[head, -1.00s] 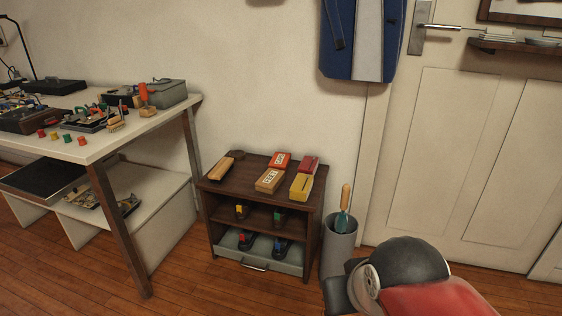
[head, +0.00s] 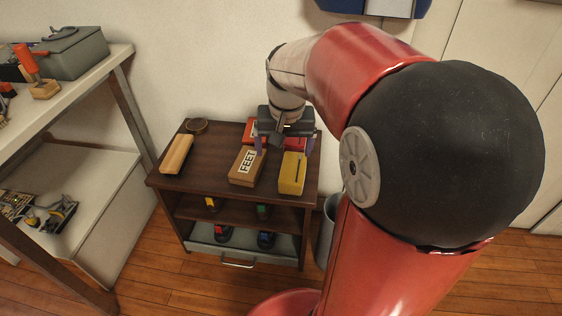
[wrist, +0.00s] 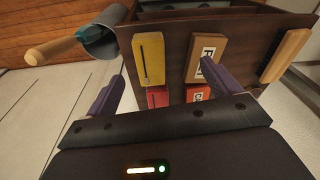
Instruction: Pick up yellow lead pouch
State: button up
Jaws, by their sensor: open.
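The yellow lead pouch (head: 292,175) lies on top of the dark brown shelf unit (head: 215,155), at its front right. It also shows in the wrist view (wrist: 150,62), with a dark slit along it. My gripper (head: 284,147) is above the shelf top, over its back right part. Its two purple fingers are spread and empty; in the wrist view the gripper (wrist: 162,72) has the pouch between and beyond the fingertips. I see no contact with the pouch.
A tan box labelled FEET (head: 246,168) lies close left of the pouch. Two red items (wrist: 158,97) (wrist: 198,92) lie behind them, partly hidden by my gripper. A wooden brush-like block (head: 175,154) is at the left. A grey bin (head: 327,225) stands right of the shelf.

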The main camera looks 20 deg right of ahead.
jog(key=m+g, duration=0.2)
send_over(293, 167)
notch_tip(293, 167, down, 6)
jog(key=shift+s+f+b, duration=0.1)
jog(key=shift+f+b, duration=0.15)
jog(key=shift+b, duration=0.1)
notch_tip(293, 167, down, 8)
jog(key=shift+r+b, duration=0.1)
jog(key=shift+b, duration=0.4)
jog(key=shift+c, duration=0.3)
jog(key=c, duration=1.1)
jog(key=shift+o, duration=0.2)
jog(key=shift+r, duration=0.15)
